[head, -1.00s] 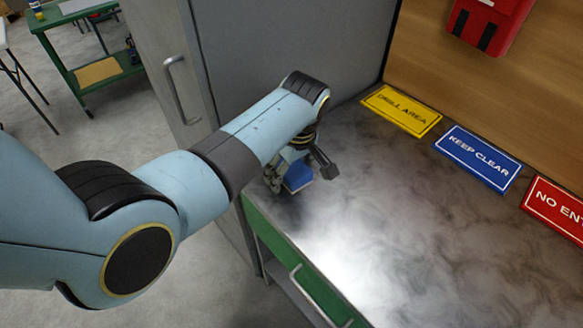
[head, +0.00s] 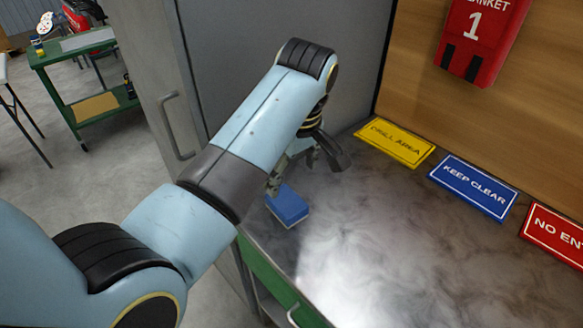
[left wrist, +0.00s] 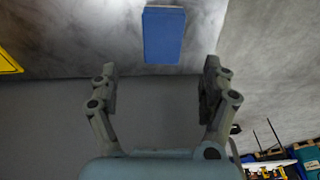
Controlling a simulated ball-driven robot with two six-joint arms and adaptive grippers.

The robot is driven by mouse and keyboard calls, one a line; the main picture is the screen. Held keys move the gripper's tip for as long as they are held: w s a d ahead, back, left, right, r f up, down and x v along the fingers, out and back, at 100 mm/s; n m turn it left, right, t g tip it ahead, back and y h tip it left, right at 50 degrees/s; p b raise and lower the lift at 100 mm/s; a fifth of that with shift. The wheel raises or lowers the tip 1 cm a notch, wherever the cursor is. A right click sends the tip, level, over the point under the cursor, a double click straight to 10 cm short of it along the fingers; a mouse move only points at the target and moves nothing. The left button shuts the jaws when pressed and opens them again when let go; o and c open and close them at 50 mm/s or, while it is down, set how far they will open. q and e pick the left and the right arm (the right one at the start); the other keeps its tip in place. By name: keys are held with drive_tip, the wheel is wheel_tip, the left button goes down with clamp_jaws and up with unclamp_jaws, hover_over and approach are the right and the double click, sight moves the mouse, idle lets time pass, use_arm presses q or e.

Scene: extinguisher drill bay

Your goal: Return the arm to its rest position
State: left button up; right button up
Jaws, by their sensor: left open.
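My left arm comes in from the left in the head view. Its gripper (head: 305,168) is above the counter's left end, partly hidden by my own arm. In the left wrist view the gripper (left wrist: 160,95) has its fingers wide apart with nothing between them. A blue block with a pale underside (head: 288,206) lies on the counter just below and in front of the gripper, apart from it. The block also shows in the left wrist view (left wrist: 164,36), beyond the fingertips. My right gripper is not in view.
The grey counter (head: 390,240) is clear in the middle. Yellow (head: 396,142), blue (head: 474,187) and red (head: 556,238) signs lie along its back. A red blanket case (head: 482,35) hangs on the wooden wall. A grey cabinet (head: 270,25) stands behind my arm. A green cart (head: 75,75) is farther left.

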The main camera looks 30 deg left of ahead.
use_arm(q)
drive_tip(key=shift+r, duration=0.45)
drive_tip(key=s+a+r+m+t, duration=0.1)
drive_tip(key=s+a+r+m, duration=0.15)
drive_tip(key=s+m, duration=0.7)
drive_tip(key=s+a+r+m+t, duration=0.25)
drive_tip(key=s+m, duration=0.25)
drive_tip(key=s, duration=0.9)
drive_tip(key=s+a+f+g+b, duration=0.15)
drive_tip(key=f+b, duration=0.35)
drive_tip(key=f, duration=1.3)
drive_tip(key=a+f+g+b, duration=0.15)
drive_tip(key=f+b, duration=0.25)
drive_tip(key=f, duration=1.4)
drive_tip(key=s+f+b, duration=0.4)
drive_tip(key=s+f, duration=0.5)
drive_tip(key=f, duration=0.3)
drive_tip(key=s+a+f+b, duration=0.1)
drive_tip(key=s+f+b, duration=0.3)
drive_tip(key=s+f, duration=0.5)
wheel_tip(320, 180, down, 3)
drive_tip(key=shift+s+f+n+h, duration=0.1)
drive_tip(key=shift+s+n+h, duration=0.3)
drive_tip(key=shift+n, duration=0.05)
